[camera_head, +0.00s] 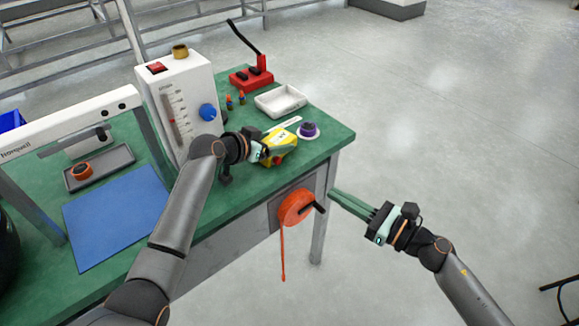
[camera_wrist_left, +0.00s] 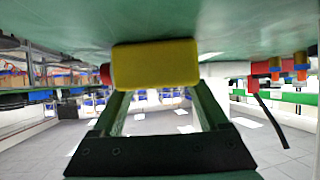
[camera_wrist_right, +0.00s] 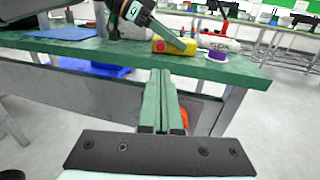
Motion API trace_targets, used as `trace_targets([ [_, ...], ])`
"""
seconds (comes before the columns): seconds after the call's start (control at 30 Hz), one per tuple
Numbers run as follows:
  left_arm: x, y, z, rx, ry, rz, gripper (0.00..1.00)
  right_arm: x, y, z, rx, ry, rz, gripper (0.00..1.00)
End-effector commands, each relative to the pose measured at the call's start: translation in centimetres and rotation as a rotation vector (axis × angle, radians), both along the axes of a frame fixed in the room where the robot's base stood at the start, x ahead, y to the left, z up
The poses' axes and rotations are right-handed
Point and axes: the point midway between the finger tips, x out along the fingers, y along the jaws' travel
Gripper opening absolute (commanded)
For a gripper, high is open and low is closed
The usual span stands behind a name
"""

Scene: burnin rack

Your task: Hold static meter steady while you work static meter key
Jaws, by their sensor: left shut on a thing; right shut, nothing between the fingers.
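The static meter, a yellow block (camera_head: 279,146) with a red key (camera_head: 277,160) on its near end, is at the green bench's right part. My left gripper (camera_head: 260,149) is shut on it from the left. In the left wrist view the meter (camera_wrist_left: 155,64) sits across the fingertips, with red at its left end. The right wrist view shows the meter (camera_wrist_right: 174,46) and the red key (camera_wrist_right: 160,46) facing this way. My right gripper (camera_head: 334,194) is shut and empty, apart from the meter, off the bench's right edge and pointing toward the bench.
A purple-and-white roll (camera_head: 308,131) stands close right of the meter. A white tray (camera_head: 281,101) and a red lever device (camera_head: 252,78) lie behind. A white flowmeter box (camera_head: 177,105) stands left. An orange reel (camera_head: 296,207) hangs on the bench front.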

Motion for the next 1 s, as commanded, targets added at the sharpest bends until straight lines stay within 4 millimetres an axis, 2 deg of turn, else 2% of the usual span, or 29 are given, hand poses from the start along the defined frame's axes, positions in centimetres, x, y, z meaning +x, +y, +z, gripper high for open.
trace_targets([
  [0.03, -0.3, -0.1, -0.6, 0.005, 0.013, -0.004, 0.14, 0.0, 0.0, 0.0, 0.000, 0.000, 0.000, 0.00],
  [0.37, -0.3, -0.1, -0.6, 0.004, 0.014, -0.005, 0.14, 0.7, 0.8, 0.0, 0.003, 0.002, 0.000, 0.00],
  [0.8, -0.3, -0.1, -0.7, 0.005, 0.014, -0.005, 0.14, 6.7, 7.3, 0.1, 0.004, 0.002, -0.001, 0.00],
  [1.0, -0.3, -0.1, -0.7, 0.005, 0.014, -0.005, 0.14, 8.7, 9.4, 0.0, 0.003, 0.003, -0.002, 0.00],
])
